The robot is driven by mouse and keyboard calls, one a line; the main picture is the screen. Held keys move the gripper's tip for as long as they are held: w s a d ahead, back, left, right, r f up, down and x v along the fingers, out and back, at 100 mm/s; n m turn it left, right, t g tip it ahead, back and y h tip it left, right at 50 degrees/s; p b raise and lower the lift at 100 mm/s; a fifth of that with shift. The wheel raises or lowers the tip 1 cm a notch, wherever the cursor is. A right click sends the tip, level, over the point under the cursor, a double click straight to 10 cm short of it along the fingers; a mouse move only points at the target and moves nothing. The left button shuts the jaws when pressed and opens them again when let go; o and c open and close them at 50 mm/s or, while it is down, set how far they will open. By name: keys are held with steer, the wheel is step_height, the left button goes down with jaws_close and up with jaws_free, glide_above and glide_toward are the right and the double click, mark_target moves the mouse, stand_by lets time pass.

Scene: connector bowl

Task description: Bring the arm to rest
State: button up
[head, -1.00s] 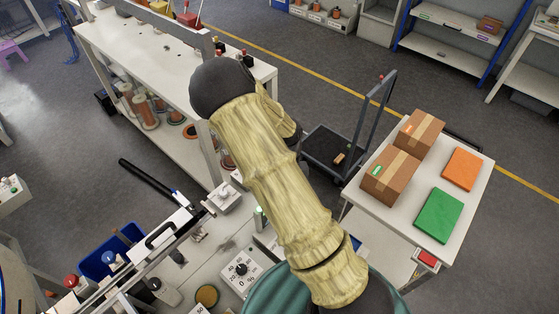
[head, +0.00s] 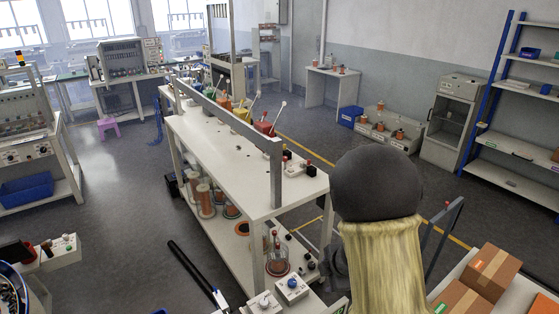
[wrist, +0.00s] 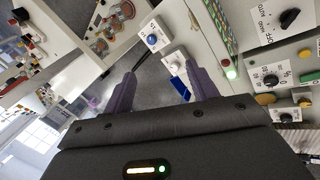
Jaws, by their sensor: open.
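My gripper (wrist: 160,72) shows in the wrist view with its two dark fingers apart and nothing between them. Beyond the fingers are small switch boxes and the floor. In the head view my arm rises at the lower right, with its pale yellow link upright and a dark round joint at the top. My gripper cannot be made out in the head view.
A long white bench (head: 235,150) stands left of my arm, with spools on its lower shelf. Cardboard boxes (head: 488,272) lie at the lower right. A control panel with dials (wrist: 275,78) fills the wrist view's right side. Open floor (head: 120,210) lies left.

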steer(key=s+d+r+m+h+b, duration=0.25)
steer(key=s+d+r+m, duration=0.2)
steer(key=m, duration=0.65)
steer(key=s+a+m+g, duration=0.2)
steer(key=s+m, duration=0.6)
steer(key=s, duration=0.4)
steer(key=shift+a+r+m+g+y, duration=0.3)
steer(key=shift+a+r+y, duration=0.05)
steer(key=shift+r, duration=0.05)
